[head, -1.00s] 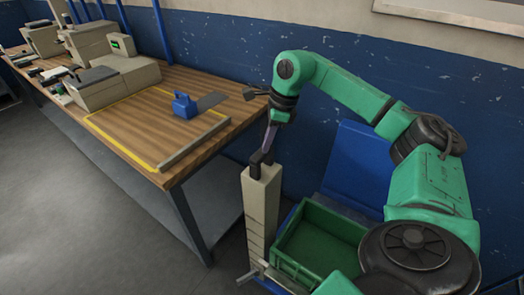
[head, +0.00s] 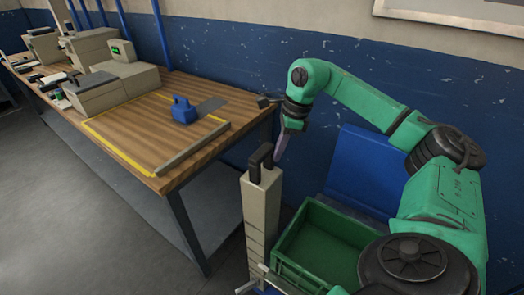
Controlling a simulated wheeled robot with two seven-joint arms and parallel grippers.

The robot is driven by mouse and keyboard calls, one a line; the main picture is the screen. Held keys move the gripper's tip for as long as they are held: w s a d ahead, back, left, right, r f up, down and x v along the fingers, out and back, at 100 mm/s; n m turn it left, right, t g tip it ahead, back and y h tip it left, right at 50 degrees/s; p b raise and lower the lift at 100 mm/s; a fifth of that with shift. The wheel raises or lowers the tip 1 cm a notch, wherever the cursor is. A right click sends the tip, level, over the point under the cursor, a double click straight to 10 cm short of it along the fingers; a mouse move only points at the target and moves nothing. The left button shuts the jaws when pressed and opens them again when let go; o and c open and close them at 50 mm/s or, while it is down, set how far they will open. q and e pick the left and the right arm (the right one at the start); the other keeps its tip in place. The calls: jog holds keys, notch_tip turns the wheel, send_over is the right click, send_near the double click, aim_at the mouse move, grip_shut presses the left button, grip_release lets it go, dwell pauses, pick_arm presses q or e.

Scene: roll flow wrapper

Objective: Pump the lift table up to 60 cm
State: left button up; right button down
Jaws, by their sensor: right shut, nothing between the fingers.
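A beige column (head: 257,205) with dark cross lines stands upright beside the green crate. A black handle (head: 259,163) sits on its top. My right gripper (head: 281,154) is shut and empty, its tips pointing down just to the right of the handle. I cannot tell whether the tips touch it. A small pale lever (head: 246,287) shows at the column's foot, partly cut off by the frame edge. The lift table's platform is mostly hidden under the crate and behind my right arm. My left gripper is not in view.
The green crate (head: 290,249) looks empty. A blue panel (head: 362,172) stands behind it, against the blue wall. The floor in front of the bench is clear.

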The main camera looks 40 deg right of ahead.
jog(key=p+v, duration=0.3)
jog(key=v, duration=1.1)
jog(key=shift+s+r, duration=0.2)
jog(key=shift+s, duration=0.1)
jog(key=shift+w+d, duration=0.1)
dwell(0.4)
jog(key=w+a+f+p, duration=0.3)
jog(key=a+p, duration=0.1)
jog(key=p, duration=0.4)
jog(key=shift+f, duration=0.35)
